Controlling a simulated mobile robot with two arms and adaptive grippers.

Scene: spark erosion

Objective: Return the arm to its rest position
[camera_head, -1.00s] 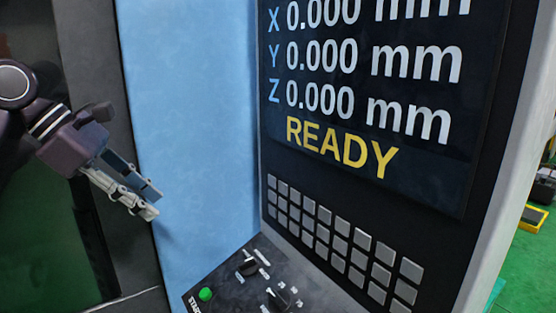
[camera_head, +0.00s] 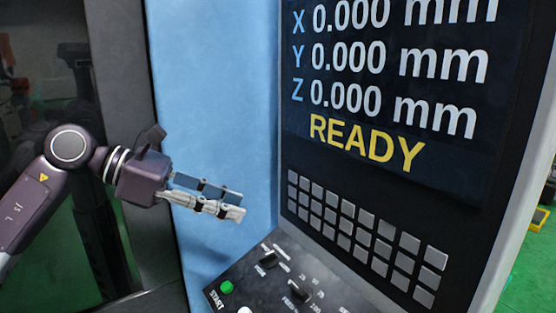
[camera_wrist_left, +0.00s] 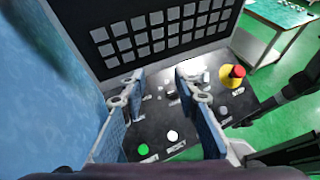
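My left gripper (camera_head: 238,202) comes in from the left in the head view, with its dark wrist body behind it. Its fingers point right, in front of the light blue panel and above the control console. In the left wrist view the two fingers of the left gripper (camera_wrist_left: 160,76) stand apart with nothing between them, and the console shows beyond them. The left gripper is open and empty. I do not see my right gripper in either view.
The machine's display (camera_head: 400,75) reads zeros and READY, above a grey keypad (camera_head: 365,235). The console (camera_head: 245,290) carries a green START button (camera_head: 226,287) and knobs. A yellow and red emergency stop (camera_wrist_left: 237,74) sits at its right. A blue panel (camera_head: 205,100) stands behind the gripper.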

